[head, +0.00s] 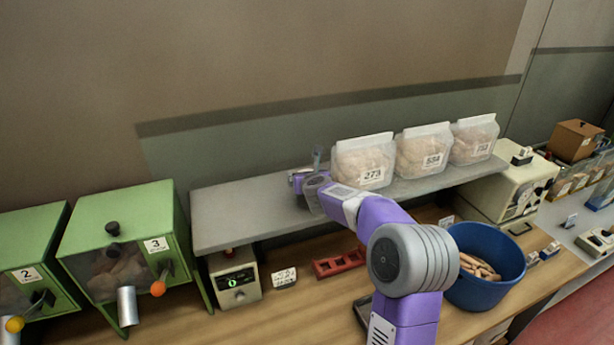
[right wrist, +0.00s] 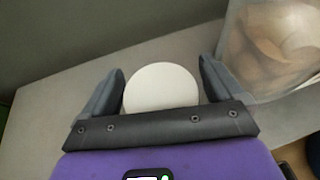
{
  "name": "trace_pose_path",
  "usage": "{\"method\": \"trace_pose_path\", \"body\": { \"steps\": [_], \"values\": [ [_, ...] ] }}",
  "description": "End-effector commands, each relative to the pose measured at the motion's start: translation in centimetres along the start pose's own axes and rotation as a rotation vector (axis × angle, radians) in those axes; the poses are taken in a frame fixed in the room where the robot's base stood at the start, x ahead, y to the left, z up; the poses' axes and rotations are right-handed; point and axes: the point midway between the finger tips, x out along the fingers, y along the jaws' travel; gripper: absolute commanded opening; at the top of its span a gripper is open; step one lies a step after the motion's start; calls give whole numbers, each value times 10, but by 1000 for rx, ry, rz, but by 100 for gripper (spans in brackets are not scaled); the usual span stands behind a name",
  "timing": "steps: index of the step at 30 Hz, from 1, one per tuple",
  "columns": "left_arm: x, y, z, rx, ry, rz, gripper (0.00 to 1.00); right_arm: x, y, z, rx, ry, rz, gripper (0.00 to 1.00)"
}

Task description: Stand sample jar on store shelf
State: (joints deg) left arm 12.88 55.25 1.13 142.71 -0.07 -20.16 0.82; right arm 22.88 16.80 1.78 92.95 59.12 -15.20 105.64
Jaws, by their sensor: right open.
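A round white top, which looks like the sample jar's lid (right wrist: 161,88), shows between the fingers of my right gripper (right wrist: 160,66) in the right wrist view. The fingers stand open on either side of it, with a narrow gap at each side. The jar's body is hidden below the lid. In the head view my right gripper (head: 309,172) is over the grey store shelf (head: 240,215), left of the bags, and I cannot make out the jar there. The shelf also shows in the right wrist view (right wrist: 60,110). My left gripper is not in view.
A clear bag of corks labelled 273 (head: 362,162) stands just right of my gripper, with two more bags beyond it. The shelf's left part is bare. Below are a small meter (head: 234,277), a red rack (head: 338,263) and a blue bucket (head: 485,285).

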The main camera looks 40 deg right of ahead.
Motion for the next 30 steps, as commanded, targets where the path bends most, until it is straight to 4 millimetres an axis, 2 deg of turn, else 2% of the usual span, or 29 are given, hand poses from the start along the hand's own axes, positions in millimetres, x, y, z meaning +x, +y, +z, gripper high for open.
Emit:
{"method": "trace_pose_path", "body": {
  "steps": [5, 11, 21, 25, 30],
  "values": [
    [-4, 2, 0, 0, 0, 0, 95, -2, 0, 4, 0, -1, 0, 94],
    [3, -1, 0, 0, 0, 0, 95, -33, 0, 3, 2, -3, 0, 94],
    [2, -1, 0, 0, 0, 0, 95, -99, 0, 3, 1, -2, 0, 94],
    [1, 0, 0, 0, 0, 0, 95, -114, 0, 3, 1, -1, 0, 94],
    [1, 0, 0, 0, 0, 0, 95, -121, 0, 2, 0, 0, 0, 94]
  ]
}}
